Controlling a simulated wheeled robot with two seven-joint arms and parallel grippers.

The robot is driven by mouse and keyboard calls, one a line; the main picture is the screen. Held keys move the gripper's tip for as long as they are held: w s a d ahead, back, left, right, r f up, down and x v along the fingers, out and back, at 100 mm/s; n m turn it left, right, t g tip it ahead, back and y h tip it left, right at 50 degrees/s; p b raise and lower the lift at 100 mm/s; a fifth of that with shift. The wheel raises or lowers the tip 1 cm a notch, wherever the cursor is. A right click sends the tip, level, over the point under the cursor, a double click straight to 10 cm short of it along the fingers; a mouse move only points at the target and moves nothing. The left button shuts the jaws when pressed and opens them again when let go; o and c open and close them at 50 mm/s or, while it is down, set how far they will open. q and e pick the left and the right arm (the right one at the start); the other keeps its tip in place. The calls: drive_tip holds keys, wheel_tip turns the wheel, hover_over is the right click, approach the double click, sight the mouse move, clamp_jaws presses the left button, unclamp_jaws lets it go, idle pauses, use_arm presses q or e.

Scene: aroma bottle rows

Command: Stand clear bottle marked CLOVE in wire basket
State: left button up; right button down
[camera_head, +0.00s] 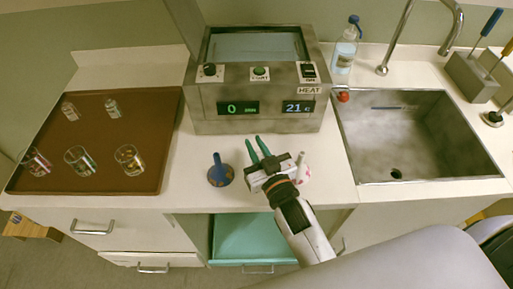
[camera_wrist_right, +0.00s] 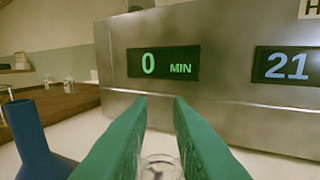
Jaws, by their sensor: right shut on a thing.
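My right gripper (camera_head: 257,146) is in front of the heating unit, above the counter. In the wrist view its green fingers (camera_wrist_right: 160,130) stand on either side of a clear round glass thing (camera_wrist_right: 160,168), which shows only at the bottom edge. It seems held low between them; I cannot read any mark on it. Two small clear bottles (camera_head: 112,108) (camera_head: 69,110) stand at the back of the brown tray, their labels too small to read. They also show in the wrist view (camera_wrist_right: 69,86). I see no wire basket. My left gripper is not in view.
The steel heating unit (camera_head: 255,122) reads 0 MIN and 21. Several clear beakers (camera_head: 80,160) stand at the front of the brown tray (camera_head: 115,182). A blue flask-shaped object (camera_head: 219,175) and a white one (camera_head: 301,168) flank my gripper. A sink (camera_head: 425,150) lies right.

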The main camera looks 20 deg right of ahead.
drive_tip(key=shift+f, duration=0.3)
drive_tip(key=shift+f, duration=0.15)
drive_tip(key=c, duration=1.3)
unclamp_jaws()
